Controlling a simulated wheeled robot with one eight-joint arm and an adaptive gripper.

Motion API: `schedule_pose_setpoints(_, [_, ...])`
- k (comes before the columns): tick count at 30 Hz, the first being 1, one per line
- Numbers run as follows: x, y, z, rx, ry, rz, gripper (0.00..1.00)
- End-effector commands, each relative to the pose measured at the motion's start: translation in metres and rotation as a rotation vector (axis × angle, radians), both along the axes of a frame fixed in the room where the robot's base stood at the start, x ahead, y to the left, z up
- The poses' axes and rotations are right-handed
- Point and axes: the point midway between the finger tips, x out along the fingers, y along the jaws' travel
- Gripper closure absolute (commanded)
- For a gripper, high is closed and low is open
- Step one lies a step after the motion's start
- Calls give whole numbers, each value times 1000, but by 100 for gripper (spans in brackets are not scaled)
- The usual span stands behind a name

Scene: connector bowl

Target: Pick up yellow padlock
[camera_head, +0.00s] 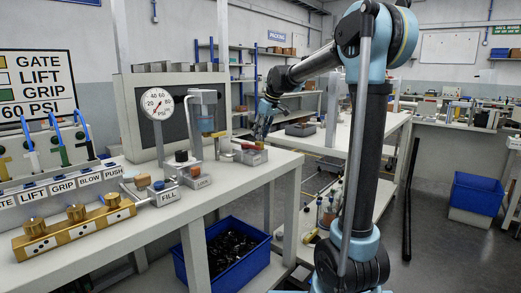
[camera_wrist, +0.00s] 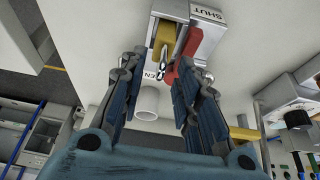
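A yellow piece (camera_wrist: 164,38), which looks like the yellow padlock, sits at a grey block (camera_wrist: 197,38) marked SHUT in the wrist view. A small silver part shows at its near end. A red piece (camera_wrist: 186,66) is close on its right. My gripper (camera_wrist: 158,72) has its two blue fingers spread apart, with the yellow piece showing between and beyond their tips. I see nothing held. In the head view my gripper (camera_head: 262,128) points down above the grey block (camera_head: 251,155) at the bench's right end; the padlock cannot be made out clearly there.
A white tube (camera_wrist: 148,103) stands between the fingers in the wrist view. On the bench (camera_head: 165,235), a gauge (camera_head: 157,103), a labelled FILL block (camera_head: 166,196) and a brass manifold (camera_head: 75,228) stand left of my gripper. A blue bin (camera_head: 222,252) sits below.

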Motion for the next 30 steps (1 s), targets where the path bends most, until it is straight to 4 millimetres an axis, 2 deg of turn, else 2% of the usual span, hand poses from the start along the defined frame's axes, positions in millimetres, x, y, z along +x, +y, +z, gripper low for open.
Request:
schedule_pose_setpoints(5, [4,5,-15,0,0,0,70])
schedule_pose_setpoints(13, [4,6,-17,0,0,0,70])
schedule_pose_setpoints(17, [4,6,-17,0,0,0,99])
schedule_pose_setpoints(26, [4,6,-17,0,0,0,100])
schedule_pose_setpoints(30, [4,6,-10,0,0,0,100])
